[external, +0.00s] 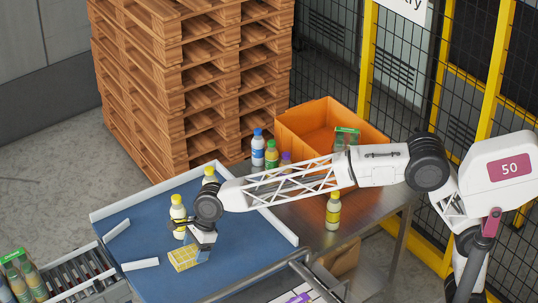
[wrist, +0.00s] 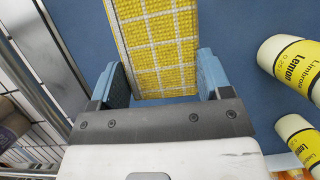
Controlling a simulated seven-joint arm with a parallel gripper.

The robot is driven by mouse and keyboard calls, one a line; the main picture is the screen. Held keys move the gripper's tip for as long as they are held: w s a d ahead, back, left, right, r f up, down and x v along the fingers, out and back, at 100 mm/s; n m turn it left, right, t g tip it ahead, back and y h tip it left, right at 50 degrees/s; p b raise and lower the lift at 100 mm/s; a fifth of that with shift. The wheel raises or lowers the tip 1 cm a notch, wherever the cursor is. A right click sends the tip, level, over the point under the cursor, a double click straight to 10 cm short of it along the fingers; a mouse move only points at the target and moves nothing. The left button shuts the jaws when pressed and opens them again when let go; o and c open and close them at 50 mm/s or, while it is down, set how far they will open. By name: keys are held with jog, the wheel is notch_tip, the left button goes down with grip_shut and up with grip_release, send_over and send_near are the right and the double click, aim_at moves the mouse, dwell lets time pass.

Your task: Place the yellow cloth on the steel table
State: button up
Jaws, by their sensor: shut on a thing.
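The yellow cloth (external: 184,258) has a white grid pattern and hangs at my gripper over the blue surface (external: 230,255) in the external view. My gripper (external: 195,250) is shut on it. In the wrist view the cloth (wrist: 158,45) lies between the two blue fingers of my gripper (wrist: 162,85), and its far end runs out of the picture. I cannot tell whether its lower edge touches the blue surface. The steel table (external: 300,216) stands to the right of the blue surface, partly hidden behind my arm.
On the steel table stand an orange crate (external: 300,125), several bottles (external: 258,148) and a yellow-capped bottle (external: 333,212). Pallets (external: 165,90) rise behind.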

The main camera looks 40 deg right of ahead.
aim_at(196, 250)
jog(key=shift+r, duration=2.15)
jog(key=shift+r, duration=0.15)
jog(key=shift+r, duration=0.25)
notch_tip(196, 250, up, 4)
jog(key=w+d+n+g+h, duration=0.2)
jog(key=w+d+n, duration=0.4)
jog(key=d, duration=0.9)
jog(key=w+d+n+g+h, duration=0.1)
jog(key=w+d+n, duration=0.55)
jog(key=d, duration=0.85)
jog(key=w+d+n+g+h, duration=0.2)
jog(key=w+d+n, duration=0.45)
jog(key=d, duration=0.75)
notch_tip(196, 250, down, 22)
jog(key=shift+s, duration=0.3)
jog(key=shift+f, duration=0.1)
